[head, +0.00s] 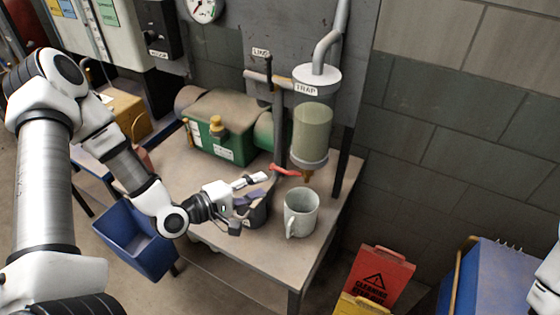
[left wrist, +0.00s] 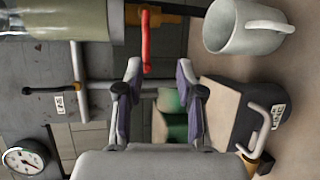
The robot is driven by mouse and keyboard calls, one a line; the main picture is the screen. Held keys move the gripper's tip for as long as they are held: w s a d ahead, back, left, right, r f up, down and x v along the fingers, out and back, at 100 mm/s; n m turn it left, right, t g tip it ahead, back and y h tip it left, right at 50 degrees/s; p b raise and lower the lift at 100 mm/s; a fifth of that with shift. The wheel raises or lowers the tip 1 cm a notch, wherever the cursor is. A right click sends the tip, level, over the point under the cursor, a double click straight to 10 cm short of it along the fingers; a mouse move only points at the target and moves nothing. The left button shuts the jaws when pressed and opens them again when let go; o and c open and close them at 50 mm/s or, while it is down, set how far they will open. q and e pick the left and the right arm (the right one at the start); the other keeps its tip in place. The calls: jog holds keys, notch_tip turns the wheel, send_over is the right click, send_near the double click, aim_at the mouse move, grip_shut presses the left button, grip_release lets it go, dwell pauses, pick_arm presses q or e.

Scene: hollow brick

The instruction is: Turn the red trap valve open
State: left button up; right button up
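The red trap valve lever (head: 286,171) sits below the clear bowl (head: 311,133) of the unit labelled TRAP. It also shows in the left wrist view (left wrist: 147,42), its free end close to the fingertips. My left gripper (head: 256,187) is open and empty, just left of the lever. In the left wrist view my fingers (left wrist: 160,72) are apart, and the lever's end appears between the tips, nearer the left one. I cannot tell whether they touch. A pale mug (head: 300,213) stands upright on the bench below the trap outlet. My right gripper is out of view.
A green machine (head: 219,140) fills the back of the bench (head: 262,262). Vertical pipes rise behind the lever. A blue bin (head: 135,243) and a red warning sign (head: 380,275) flank the bench.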

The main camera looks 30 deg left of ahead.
aim_at(279, 170)
pick_arm(q)
jog(key=x, duration=0.2)
jog(key=r+x, duration=0.1)
jog(key=x, duration=0.5)
jog(key=shift+w+a+r+p, duration=0.35)
jog(key=shift+w, duration=0.05)
grip_shut()
